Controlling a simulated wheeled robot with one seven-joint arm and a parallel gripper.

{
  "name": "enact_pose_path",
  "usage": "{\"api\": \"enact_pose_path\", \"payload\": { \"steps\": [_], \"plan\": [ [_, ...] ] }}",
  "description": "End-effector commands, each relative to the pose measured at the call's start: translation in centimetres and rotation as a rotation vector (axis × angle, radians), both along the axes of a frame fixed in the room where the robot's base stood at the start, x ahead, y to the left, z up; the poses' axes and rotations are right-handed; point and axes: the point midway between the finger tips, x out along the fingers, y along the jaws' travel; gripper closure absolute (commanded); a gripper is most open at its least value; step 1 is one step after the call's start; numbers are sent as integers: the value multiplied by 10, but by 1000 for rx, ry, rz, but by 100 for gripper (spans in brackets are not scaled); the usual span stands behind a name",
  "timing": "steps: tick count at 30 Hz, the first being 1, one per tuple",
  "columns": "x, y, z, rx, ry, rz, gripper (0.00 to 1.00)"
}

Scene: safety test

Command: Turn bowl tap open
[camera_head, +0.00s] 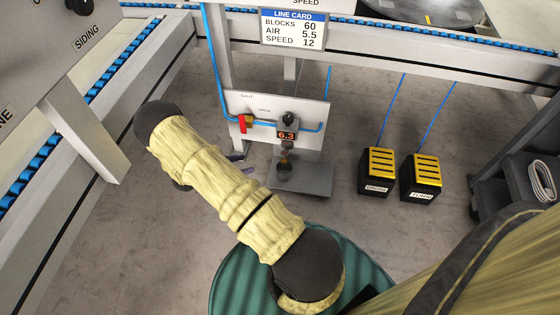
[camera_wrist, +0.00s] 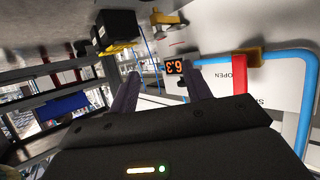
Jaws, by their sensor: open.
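A tap with a brass body (camera_wrist: 250,55) and a red lever (camera_head: 242,124) sits on the blue pipe of a white panel (camera_head: 258,105) marked SHUT and OPEN. The red lever (camera_wrist: 240,74) lies across the pipe.
A grey plate (camera_head: 312,180) is below the bowl. Two yellow-topped pedals, one (camera_head: 377,170) and another marked TURN (camera_head: 421,177), stand right. A green drum (camera_head: 235,275) is in front. A shelf cart (camera_head: 500,165) is far right, conveyor rails (camera_head: 395,45) behind.

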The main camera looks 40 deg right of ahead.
Motion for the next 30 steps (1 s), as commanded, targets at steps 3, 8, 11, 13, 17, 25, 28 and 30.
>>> {"api": "enact_pose_path", "payload": {
  "steps": [3, 8, 11, 13, 17, 25, 28, 30],
  "plan": [
    [0, 1, 2, 0, 0, 1, 51],
    [0, 1, 1, 1, 0, 2, 51],
    [0, -2, 0, 1, -1, 2, 51],
    [0, -7, -3, 0, -1, 2, 51],
    [-2, -22, -11, 0, 0, 2, 51],
    [-5, -65, -30, 0, 1, 1, 51],
    [-7, -82, -37, 0, 0, 2, 51],
    [-7, -93, -42, 2, -1, 1, 51]
  ]
}}
